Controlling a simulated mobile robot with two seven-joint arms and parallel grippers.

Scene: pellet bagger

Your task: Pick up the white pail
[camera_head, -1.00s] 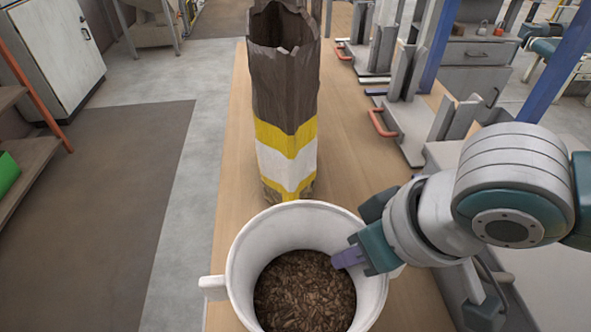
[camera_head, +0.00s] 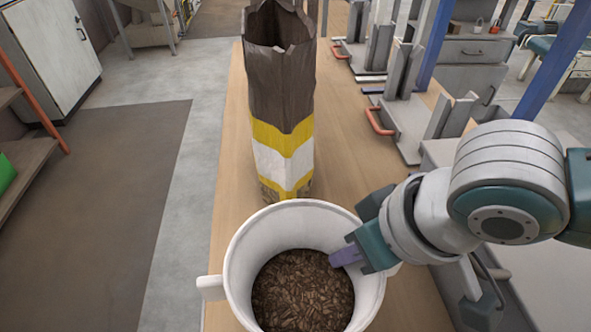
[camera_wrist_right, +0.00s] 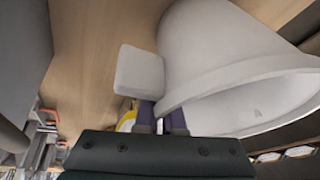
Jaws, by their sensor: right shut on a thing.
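The white pail (camera_head: 240,262) is at the bottom middle of the head view, upright, with brown pellets (camera_head: 302,290) inside. A white side lug (camera_head: 211,287) sticks out at its left. My right gripper (camera_head: 352,254) is at the right side of the pail's rim, with a purple finger inside the pail. In the right wrist view the gripper (camera_wrist_right: 160,120) is shut on the rim of the pail (camera_wrist_right: 215,50), beside another white lug (camera_wrist_right: 140,72). The pail's underside is hidden, so I cannot tell whether it touches the table. My left gripper is not in view.
A tall open brown bag (camera_head: 283,95) with yellow and white bands stands on the wooden table (camera_head: 340,130) just behind the pail. Grey metal fixtures with a red handle (camera_head: 380,122) stand to the right. Open floor (camera_head: 110,180) lies to the left.

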